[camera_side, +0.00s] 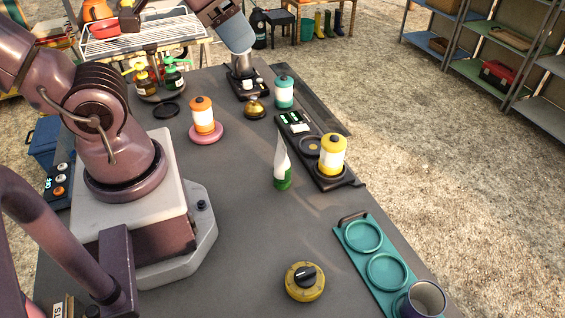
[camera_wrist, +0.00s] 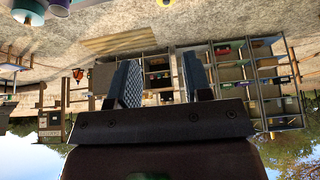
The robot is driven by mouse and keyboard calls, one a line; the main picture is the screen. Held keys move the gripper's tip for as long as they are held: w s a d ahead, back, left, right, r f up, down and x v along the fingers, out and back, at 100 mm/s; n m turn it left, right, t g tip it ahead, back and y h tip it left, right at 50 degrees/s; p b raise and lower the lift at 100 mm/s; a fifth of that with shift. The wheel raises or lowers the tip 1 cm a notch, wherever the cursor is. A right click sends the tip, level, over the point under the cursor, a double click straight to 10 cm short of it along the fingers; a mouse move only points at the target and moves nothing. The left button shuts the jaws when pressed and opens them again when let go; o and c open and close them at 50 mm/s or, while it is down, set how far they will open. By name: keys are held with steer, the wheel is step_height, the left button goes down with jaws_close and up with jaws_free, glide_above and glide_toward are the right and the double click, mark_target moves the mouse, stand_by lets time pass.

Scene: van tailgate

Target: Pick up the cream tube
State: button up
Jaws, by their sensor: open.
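The cream tube (camera_side: 282,165) is white and stands upright on its green cap on the grey table, left of the black tray in the side view. My gripper (camera_wrist: 162,80) shows in the wrist view with its two fingers apart and nothing between them. It points out towards distant shelves, away from the tube. I cannot pick out the tube in the wrist view.
A yellow canister (camera_side: 332,155) stands on the black tray (camera_side: 341,182) right of the tube. An orange canister (camera_side: 202,115), teal canister (camera_side: 284,91) and brass bell (camera_side: 254,107) stand farther back. A yellow dial (camera_side: 305,281) and teal ringed holder (camera_side: 350,243) are nearer. Table left of the tube is clear.

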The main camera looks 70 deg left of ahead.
steer(key=m+g+y, duration=0.4)
steer(key=m+y, duration=1.3)
steer(key=m, duration=0.2)
glide_toward(286, 152)
steer(key=a+f, duration=0.1)
steer(key=a, duration=0.5)
steer(key=shift+w+a+r+t+y, duration=0.15)
steer(key=shift+w+r+t+y, duration=0.15)
steer(key=shift+y, duration=0.1)
steer(key=a, duration=0.6)
steer(key=shift+w+a+f, duration=0.1)
steer(key=shift+w+f, duration=0.1)
steer(key=shift+w, duration=0.1)
steer(key=shift+a, duration=0.2)
jaws_close()
